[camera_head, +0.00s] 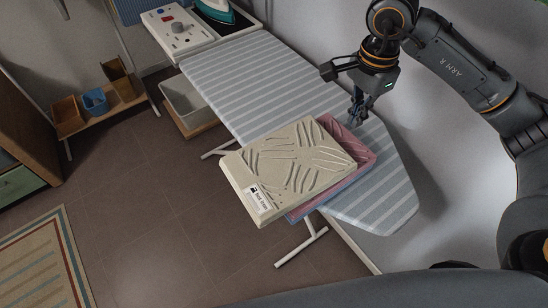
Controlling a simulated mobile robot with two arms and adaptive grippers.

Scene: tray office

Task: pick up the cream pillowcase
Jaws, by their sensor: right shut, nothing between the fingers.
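The cream pillowcase (285,170) is a flat, folded, wrinkled block with a white label at its lower left corner. It lies on top of a pink folded piece (345,138), shifted to the left, and its left part sticks out past the edge of the ironing board (240,75). A blue folded piece (318,203) shows as a thin edge under the pink one. My right gripper (355,120) points down at the upper right end of the pile, over the pink piece. It is shut and empty, apart from the cream pillowcase. My left gripper is out of view.
A white panel with a knob (178,28) and a teal iron (215,10) stand at the board's far end. A grey bin (187,103) sits low beside the board. Small boxes stand on a low shelf (105,112) at left. The right end of the board is bare.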

